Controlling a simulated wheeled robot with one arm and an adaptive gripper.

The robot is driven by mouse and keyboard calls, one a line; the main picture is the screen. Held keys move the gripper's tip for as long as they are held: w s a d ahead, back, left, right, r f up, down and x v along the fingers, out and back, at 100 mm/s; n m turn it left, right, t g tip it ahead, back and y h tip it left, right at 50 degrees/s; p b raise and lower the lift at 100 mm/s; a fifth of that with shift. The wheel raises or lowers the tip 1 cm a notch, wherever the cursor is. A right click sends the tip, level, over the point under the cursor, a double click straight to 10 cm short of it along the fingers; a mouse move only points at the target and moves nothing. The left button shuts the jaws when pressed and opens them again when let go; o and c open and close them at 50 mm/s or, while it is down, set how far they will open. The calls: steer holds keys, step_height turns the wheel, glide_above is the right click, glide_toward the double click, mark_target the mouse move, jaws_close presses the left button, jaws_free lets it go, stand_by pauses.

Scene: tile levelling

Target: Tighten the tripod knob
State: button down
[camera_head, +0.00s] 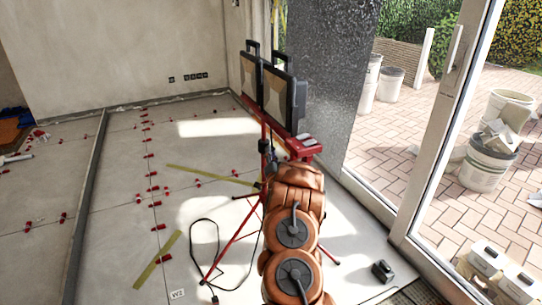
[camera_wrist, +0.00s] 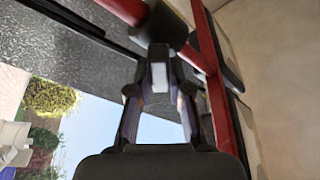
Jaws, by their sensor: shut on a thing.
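The tripod is red, with thin splayed legs (camera_head: 232,240) and two dark work-light heads (camera_head: 278,97) on top. In the wrist view its red tube (camera_wrist: 218,105) runs upright and a red bar crosses at the top. The tripod knob (camera_wrist: 160,28) is a black round piece at the red parts, just beyond my fingertips' tops. My gripper (camera_wrist: 160,72) has its two fingers drawn together at the tips, shut on the knob; a pale block shows between them. How deep the grip goes is hidden. In the head view my orange arm covers the gripper and most of the knob.
Tiles with red levelling clips (camera_head: 152,188) cover the floor to the left. A black cable (camera_head: 205,222) and yellow strips (camera_head: 157,260) lie by the tripod. A black box (camera_head: 382,271) sits right of my arm. A glass door (camera_head: 440,130) stands at right, with buckets (camera_head: 485,165) outside.

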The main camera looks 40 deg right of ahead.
steer(key=m+g+b, duration=0.2)
steer(key=m+b, duration=0.1)
steer(key=m, duration=0.2)
steer(key=m+g+b, duration=0.2)
steer(key=m+b, duration=0.2)
steer(key=m, duration=0.1)
steer(key=shift+f, duration=0.15)
steer(key=shift+m, duration=0.3)
steer(key=c, duration=1.1)
jaws_free()
steer(key=shift+v, duration=6)
